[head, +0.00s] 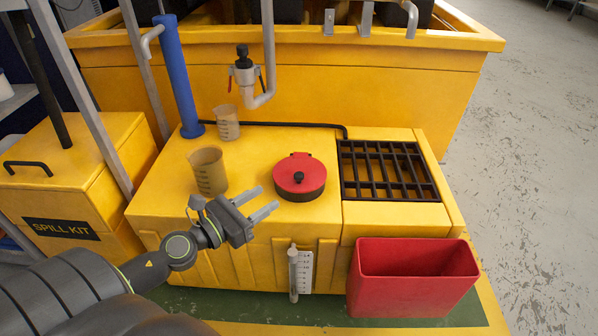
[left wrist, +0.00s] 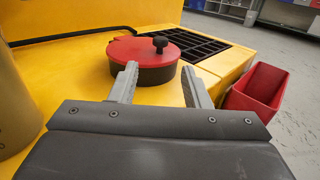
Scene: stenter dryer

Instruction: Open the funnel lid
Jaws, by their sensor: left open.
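The funnel lid (head: 300,174) is a round red disc with a black knob (head: 298,177). It lies flat on a dark round base on the yellow cabinet top (head: 260,150). In the left wrist view the red lid (left wrist: 132,50) and its knob (left wrist: 160,43) show just beyond my fingertips. My left gripper (head: 263,202) is open and empty, in front and to the left of the lid, with its fingers pointing toward it. I see no contact between the fingers and the lid. My right gripper is not in view.
A brown measuring jug (head: 208,172) stands left of the lid, close to my left gripper. A smaller beaker (head: 228,123) and a blue post (head: 178,80) are behind it. A black grate (head: 388,171) lies right of the lid. A red bin (head: 412,280) stands at the front right.

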